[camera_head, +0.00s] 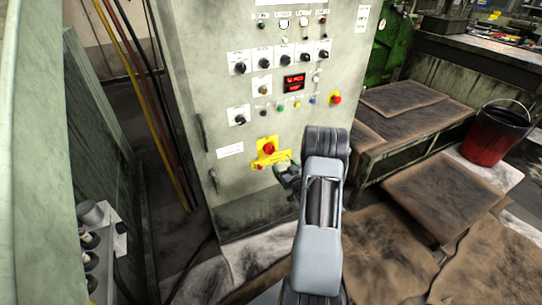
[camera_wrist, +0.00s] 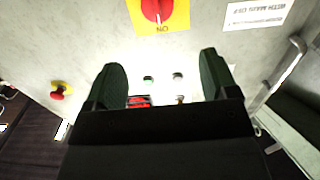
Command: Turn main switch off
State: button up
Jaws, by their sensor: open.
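The main switch is a red knob (camera_head: 268,148) on a yellow plate (camera_head: 262,142), low on the grey cabinet front. In the wrist view the red knob (camera_wrist: 156,9) is partly cut off at the top edge, above the fingertips. An upside-down "ON" marking (camera_wrist: 162,29) shows on its yellow plate, and a pale line on the knob appears to point toward it. My gripper (camera_head: 282,168) is just below and right of the switch in the head view. In the wrist view my gripper (camera_wrist: 162,72) has its two dark fingers wide apart, with nothing held; contact with the knob is not visible.
The cabinet (camera_head: 205,95) carries several black selector knobs, a red display (camera_head: 294,83) and a red emergency stop (camera_head: 336,98) on yellow. A door handle (camera_head: 202,133) is at its left. A work platform (camera_head: 405,105) and red bucket (camera_head: 494,135) stand right.

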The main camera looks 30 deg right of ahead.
aim_at(271, 151)
jog(key=w, duration=0.4)
jog(key=w+d, duration=0.1)
jog(key=w, duration=0.3)
jog(key=w+d+f, duration=0.1)
jog(key=w, duration=0.4)
jog(key=c, duration=0.9)
jog(key=shift+f+b, duration=0.1)
jog(key=shift+b, duration=0.3)
